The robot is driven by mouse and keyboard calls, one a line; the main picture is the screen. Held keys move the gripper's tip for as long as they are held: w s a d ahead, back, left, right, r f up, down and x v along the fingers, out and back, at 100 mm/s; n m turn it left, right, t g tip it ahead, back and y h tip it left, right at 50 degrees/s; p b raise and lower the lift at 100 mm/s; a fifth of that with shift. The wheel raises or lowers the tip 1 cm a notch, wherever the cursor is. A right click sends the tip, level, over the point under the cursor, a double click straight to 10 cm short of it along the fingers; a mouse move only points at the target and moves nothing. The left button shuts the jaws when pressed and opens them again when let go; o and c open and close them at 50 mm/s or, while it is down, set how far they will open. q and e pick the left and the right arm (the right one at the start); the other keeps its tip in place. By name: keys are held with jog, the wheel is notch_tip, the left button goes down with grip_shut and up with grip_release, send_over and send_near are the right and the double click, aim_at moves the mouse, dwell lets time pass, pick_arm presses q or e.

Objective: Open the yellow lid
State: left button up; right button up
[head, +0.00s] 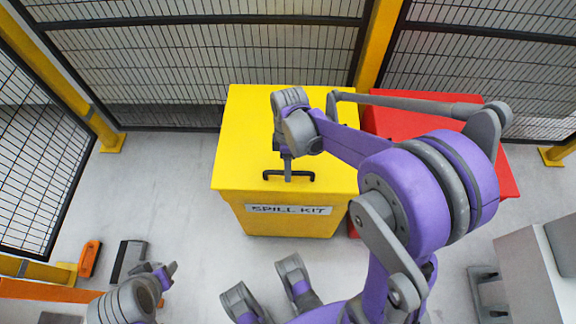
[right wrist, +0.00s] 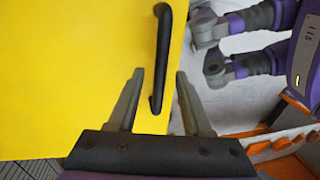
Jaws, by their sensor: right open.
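The yellow lid (head: 240,140) lies closed on the yellow box marked SPILL KIT (head: 285,222). Its black handle (head: 272,173) sits near the front edge of the lid. My right gripper (head: 288,173) points down over the handle. In the right wrist view the yellow lid (right wrist: 70,70) fills the left, and the open fingers of my right gripper (right wrist: 160,75) lie on either side of the black handle (right wrist: 162,50); contact cannot be told. My left gripper (head: 165,272) is at the lower left, away from the box; its fingers are not clear.
A red box (head: 390,118) stands close to the right of the yellow one. Mesh fencing (head: 200,50) with yellow posts runs behind. A grey-white cabinet (head: 525,270) stands at the lower right. An orange item (head: 90,258) lies at the left.

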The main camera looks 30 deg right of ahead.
grip_shut()
dwell(1.3)
